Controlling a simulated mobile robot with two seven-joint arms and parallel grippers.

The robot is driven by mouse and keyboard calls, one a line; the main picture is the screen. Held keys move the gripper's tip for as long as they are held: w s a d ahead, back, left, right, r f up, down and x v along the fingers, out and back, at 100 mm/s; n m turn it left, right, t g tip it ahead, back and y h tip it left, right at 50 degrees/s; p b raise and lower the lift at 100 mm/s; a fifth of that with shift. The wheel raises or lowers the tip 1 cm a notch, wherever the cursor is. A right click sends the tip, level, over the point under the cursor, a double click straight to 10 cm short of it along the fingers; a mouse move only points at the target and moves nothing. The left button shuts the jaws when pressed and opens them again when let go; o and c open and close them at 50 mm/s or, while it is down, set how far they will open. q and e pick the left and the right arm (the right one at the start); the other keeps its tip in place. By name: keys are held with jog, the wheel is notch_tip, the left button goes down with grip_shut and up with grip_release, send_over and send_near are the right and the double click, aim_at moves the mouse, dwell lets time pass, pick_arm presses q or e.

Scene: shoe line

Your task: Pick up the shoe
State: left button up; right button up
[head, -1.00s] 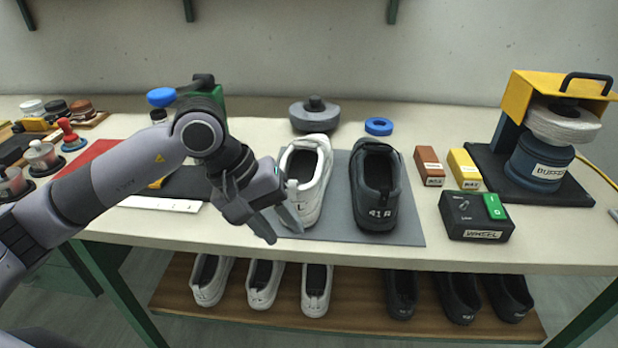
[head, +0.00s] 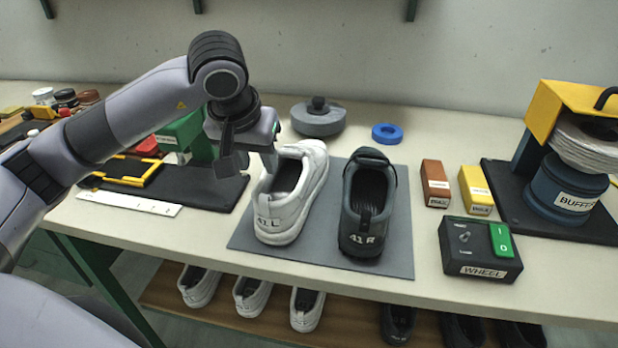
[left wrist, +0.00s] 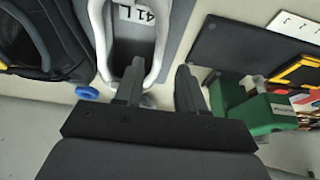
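I cannot tell whether a finger touches the shoe. My right gripper is not in view.
A black board (head: 205,188) with a green device (head: 185,135) lies left of the mat. A grey round weight (head: 318,122) and blue ring (head: 386,134) stand behind. A control box (head: 480,250) and buffer (head: 560,185) are at right. More shoes stand on a lower shelf.

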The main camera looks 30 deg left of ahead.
aim_at(262, 171)
pick_arm(q)
jog(key=shift+w+d+f, duration=0.1)
jog(key=shift+w+f, duration=0.15)
jog(key=shift+f, duration=0.15)
jog(key=x, duration=0.6)
jog(key=shift+f+p, duration=0.2)
jog(key=shift+p, duration=0.15)
jog(key=shift+r, duration=0.1)
grip_shut()
